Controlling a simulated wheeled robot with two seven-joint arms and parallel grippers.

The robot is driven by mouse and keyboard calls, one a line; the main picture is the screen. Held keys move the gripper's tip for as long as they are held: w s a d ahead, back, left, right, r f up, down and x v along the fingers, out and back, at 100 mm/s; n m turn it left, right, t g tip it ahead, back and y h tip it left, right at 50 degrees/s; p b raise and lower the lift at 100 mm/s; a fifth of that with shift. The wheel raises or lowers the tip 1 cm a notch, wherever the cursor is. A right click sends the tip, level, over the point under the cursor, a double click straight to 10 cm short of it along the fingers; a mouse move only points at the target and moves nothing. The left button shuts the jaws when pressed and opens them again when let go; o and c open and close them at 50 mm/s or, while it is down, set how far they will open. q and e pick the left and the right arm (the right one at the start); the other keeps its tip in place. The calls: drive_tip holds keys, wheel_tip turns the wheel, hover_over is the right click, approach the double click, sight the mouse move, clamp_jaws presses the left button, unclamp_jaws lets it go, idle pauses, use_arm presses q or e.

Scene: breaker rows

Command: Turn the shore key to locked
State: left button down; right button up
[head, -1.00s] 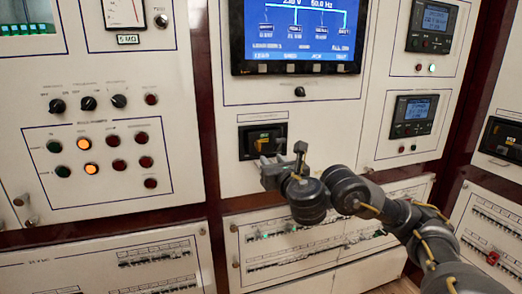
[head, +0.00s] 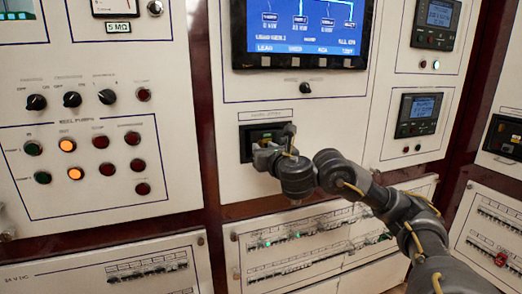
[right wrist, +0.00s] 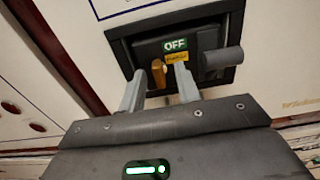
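The shore key (right wrist: 158,73) is a small brass-coloured tab on the black recessed switch unit (right wrist: 120,48). A green OFF window (right wrist: 175,44) and a yellow label (right wrist: 177,58) sit above it, and a grey handle (right wrist: 222,60) is at its right. My right gripper (right wrist: 160,78) is open, one finger on each side of the key, with a gap visible on both sides. In the head view the right gripper (head: 262,156) is in front of the switch unit (head: 247,132) and hides the key. My left gripper is out of view.
A blue display screen (head: 300,30) is above the switch unit, with a small black knob (head: 305,88) between. A breaker row panel (head: 235,240) is below. Lit lamps and rotary knobs fill the left panel (head: 185,150). Two small meters (head: 418,115) are at right.

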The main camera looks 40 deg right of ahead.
drive_tip(key=shift+w, duration=0.1)
drive_tip(key=shift+c, duration=1.3)
clamp_jaws()
